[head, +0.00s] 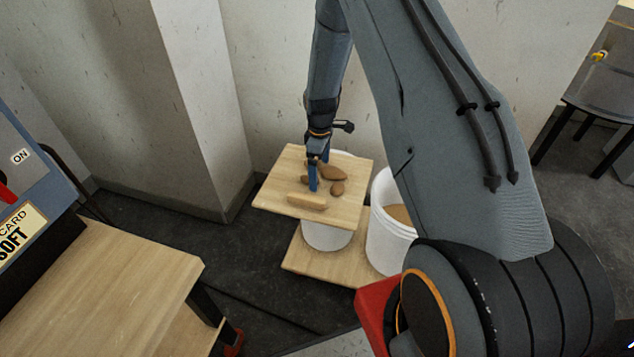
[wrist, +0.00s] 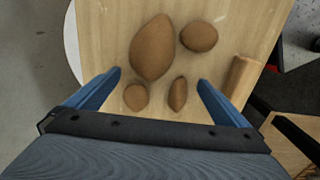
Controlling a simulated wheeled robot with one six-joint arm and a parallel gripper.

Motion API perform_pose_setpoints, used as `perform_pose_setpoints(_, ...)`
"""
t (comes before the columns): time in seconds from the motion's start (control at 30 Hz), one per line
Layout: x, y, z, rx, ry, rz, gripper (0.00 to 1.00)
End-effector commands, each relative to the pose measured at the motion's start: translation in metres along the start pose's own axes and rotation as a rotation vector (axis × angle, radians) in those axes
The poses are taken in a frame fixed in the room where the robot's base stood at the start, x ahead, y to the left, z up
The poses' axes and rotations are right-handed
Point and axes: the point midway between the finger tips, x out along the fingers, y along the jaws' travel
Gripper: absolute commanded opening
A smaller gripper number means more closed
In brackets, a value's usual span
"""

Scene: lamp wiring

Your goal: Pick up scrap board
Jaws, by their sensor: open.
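A square light-wood board (head: 275,178) lies on top of a white bucket (head: 325,236); it also fills much of the wrist view (wrist: 97,40). It carries several brown rounded lumps, the largest (wrist: 153,48) left of centre, and a short wooden bar (head: 307,202), which shows at the right in the wrist view (wrist: 243,78). I cannot tell which wooden piece is the scrap board. My gripper (head: 313,182) points down over the board, among the lumps. Its blue fingers stand apart in the wrist view (wrist: 160,82), with nothing gripped between them.
A second white bucket (head: 385,245) with brown contents stands to the right. A lower wooden board (head: 320,268) lies under the buckets. A wooden table (head: 100,290) and a blue machine (head: 25,175) are at the left. The wall is close behind; dark floor is open at left.

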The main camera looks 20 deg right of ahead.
Motion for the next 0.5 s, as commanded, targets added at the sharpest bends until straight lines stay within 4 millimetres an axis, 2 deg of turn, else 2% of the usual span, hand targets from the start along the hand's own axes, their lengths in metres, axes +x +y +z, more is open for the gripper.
perform_pose_setpoints(0.23, 0.003, 0.0005, 0.0, 0.001, 0.001, 0.001, 1.0)
perform_pose_setpoints(0.5, 0.0028, 0.0006, 0.0, 0.001, 0.001, 0.001, 0.54)
